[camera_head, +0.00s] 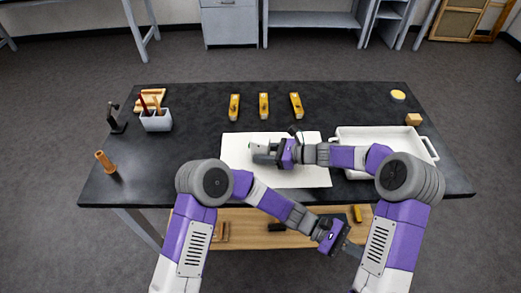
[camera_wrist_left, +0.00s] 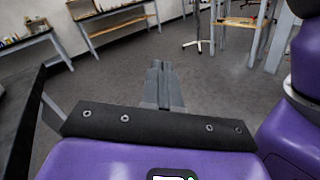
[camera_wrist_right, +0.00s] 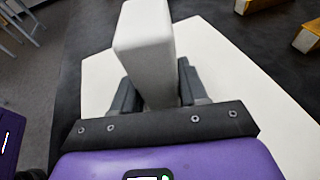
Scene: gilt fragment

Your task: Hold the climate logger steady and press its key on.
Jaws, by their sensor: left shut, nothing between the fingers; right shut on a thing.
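The climate logger (camera_head: 258,148) is a light grey block with a small green spot at its left end, over the white sheet on the table. It also shows in the right wrist view (camera_wrist_right: 145,45), standing up between the fingers. My right gripper (camera_head: 272,154) is shut on it from the right. I cannot make out its key, nor tell whether its base touches the sheet. My left gripper (camera_head: 350,250) is shut and empty, low and to the right, in front of the table's front edge. Its closed fingers show in the left wrist view (camera_wrist_left: 163,85).
A white tray (camera_head: 432,150) stands right of the sheet (camera_head: 235,177), behind my right arm. Three yellow tools (camera_head: 264,105) lie at the back. A grey pen holder (camera_head: 156,122), a black stand (camera_head: 116,122) and an orange-brown cylinder (camera_head: 105,161) stand at left. A wooden shelf (camera_head: 250,238) is below.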

